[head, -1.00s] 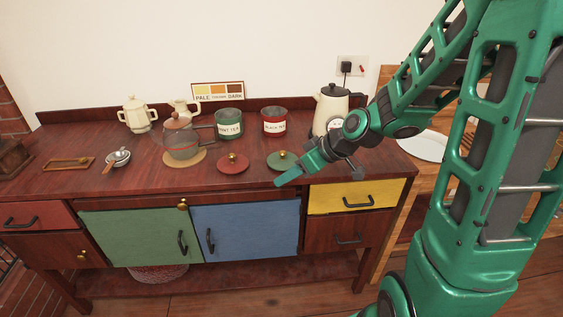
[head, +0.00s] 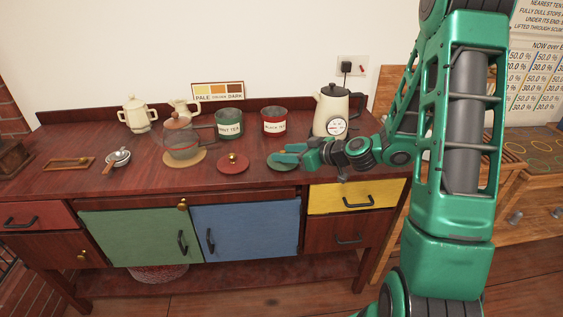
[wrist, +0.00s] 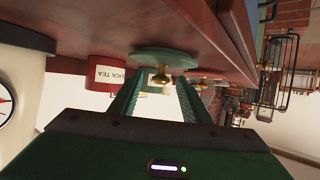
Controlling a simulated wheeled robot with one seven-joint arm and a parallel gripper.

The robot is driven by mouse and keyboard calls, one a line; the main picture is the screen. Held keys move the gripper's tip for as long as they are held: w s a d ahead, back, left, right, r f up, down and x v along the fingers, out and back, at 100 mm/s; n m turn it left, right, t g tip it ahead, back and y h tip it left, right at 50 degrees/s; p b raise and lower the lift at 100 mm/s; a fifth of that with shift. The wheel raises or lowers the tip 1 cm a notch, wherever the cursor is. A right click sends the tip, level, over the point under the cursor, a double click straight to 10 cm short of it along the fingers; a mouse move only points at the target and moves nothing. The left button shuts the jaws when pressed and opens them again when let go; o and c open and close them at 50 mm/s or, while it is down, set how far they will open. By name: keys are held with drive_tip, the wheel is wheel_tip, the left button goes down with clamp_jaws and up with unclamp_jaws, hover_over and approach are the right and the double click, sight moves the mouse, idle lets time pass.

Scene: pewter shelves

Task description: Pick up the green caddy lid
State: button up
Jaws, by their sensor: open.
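The green caddy lid (head: 283,168) lies flat on the wooden sideboard top, right of the red lid, partly hidden by my gripper in the head view. In the wrist view the lid (wrist: 165,57) shows as a green disc with a brass knob (wrist: 160,76). My gripper (head: 284,153) is open and empty, reaching in from the right, low over the lid. In the wrist view its two fingers (wrist: 158,88) point at the lid, with the knob lined up between their tips. I cannot tell whether the tips reach past the knob.
The red lid (head: 233,163) lies just left of the green one. The green tea caddy (head: 229,124) and red tea caddy (head: 275,121) stand behind. The cream kettle (head: 333,108) stands close behind my wrist. A glass pot (head: 182,145) stands further left.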

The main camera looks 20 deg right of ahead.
drive_tip(key=shift+x, duration=2.85)
clamp_jaws()
